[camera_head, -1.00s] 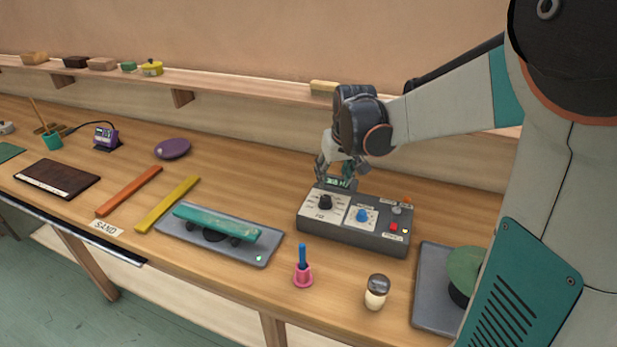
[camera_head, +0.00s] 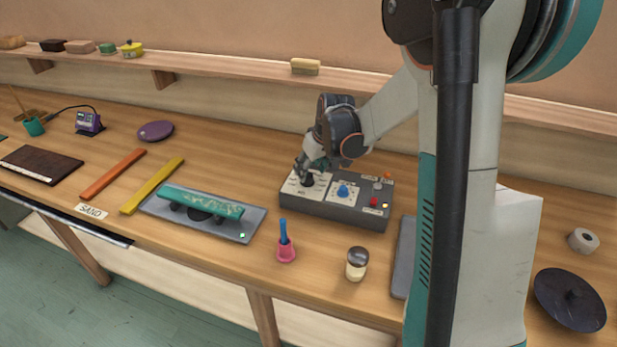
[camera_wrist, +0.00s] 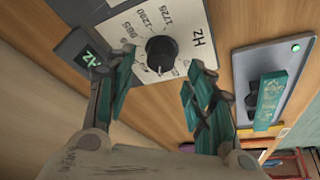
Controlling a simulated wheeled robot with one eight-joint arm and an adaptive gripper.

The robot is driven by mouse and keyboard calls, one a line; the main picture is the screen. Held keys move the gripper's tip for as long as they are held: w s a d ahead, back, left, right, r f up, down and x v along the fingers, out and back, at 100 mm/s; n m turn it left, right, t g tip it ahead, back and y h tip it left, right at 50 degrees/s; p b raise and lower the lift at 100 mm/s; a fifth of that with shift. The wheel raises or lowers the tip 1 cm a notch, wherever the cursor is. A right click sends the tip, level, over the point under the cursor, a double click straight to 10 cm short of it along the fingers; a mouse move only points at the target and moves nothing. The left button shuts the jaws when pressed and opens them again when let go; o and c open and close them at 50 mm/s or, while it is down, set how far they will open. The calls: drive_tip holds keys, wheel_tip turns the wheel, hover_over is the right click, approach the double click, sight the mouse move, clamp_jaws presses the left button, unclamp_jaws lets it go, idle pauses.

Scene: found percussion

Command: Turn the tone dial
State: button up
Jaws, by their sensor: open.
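My gripper (camera_wrist: 160,92) is open, with teal finger pads apart on either side and just short of the knob in the wrist view. In the head view my gripper (camera_head: 308,168) is just above the dial. I cannot tell whether a finger touches it.
A blue knob (camera_head: 343,191) and a red button (camera_head: 374,202) share the box. A small display (camera_wrist: 90,58) stands beside the dial plate.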

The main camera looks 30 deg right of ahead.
sight(307, 179)
drive_tip(key=shift+b+x, duration=0.35)
drive_tip(key=shift+x, duration=1.5)
drive_tip(key=c, duration=1)
